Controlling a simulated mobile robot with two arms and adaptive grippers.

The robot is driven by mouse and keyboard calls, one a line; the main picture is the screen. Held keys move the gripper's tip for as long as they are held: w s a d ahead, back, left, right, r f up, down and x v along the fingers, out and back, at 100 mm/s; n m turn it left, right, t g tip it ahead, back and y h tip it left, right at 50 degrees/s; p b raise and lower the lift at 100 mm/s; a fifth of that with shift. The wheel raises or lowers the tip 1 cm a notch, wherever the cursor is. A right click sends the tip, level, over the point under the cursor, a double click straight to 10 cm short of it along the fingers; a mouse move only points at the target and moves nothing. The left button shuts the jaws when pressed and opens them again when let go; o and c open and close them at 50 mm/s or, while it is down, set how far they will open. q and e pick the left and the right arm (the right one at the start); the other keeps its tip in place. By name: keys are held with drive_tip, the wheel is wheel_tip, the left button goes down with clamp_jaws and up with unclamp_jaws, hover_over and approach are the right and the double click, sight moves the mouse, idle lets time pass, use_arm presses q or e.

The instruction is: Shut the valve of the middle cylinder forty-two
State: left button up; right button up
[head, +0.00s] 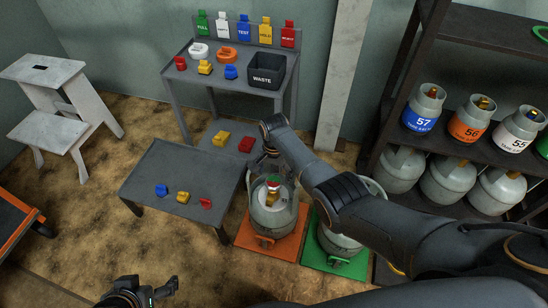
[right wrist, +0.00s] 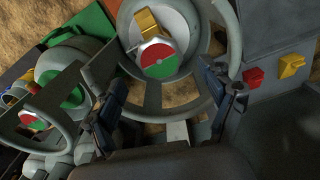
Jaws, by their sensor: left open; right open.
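A grey gas cylinder (head: 270,222) stands on an orange scale (head: 255,238). Its brass valve (right wrist: 150,22) has a round red-and-green cap (right wrist: 158,58), inside the collar. A second cylinder (head: 335,242) stands on a green scale (head: 335,262), partly hidden by my right arm; its red-and-green cap (right wrist: 68,90) shows in the right wrist view. No number is readable on either. My right gripper (right wrist: 163,80) is open and empty above the orange-scale cylinder, its fingers spread on either side of the collar; contact cannot be told. My left gripper (head: 168,290) is open and empty, low at the front.
A low grey table (head: 180,170) with small coloured pieces stands left of the cylinders. A bench behind holds tags and a waste bin (head: 263,78). A rack (head: 480,60) with several cylinders is at right, a step stool (head: 55,85) at left. Open floor lies front left.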

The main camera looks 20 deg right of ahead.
sight(274, 181)
wheel_tip(274, 181, up, 9)
idle(0.4)
idle(0.4)
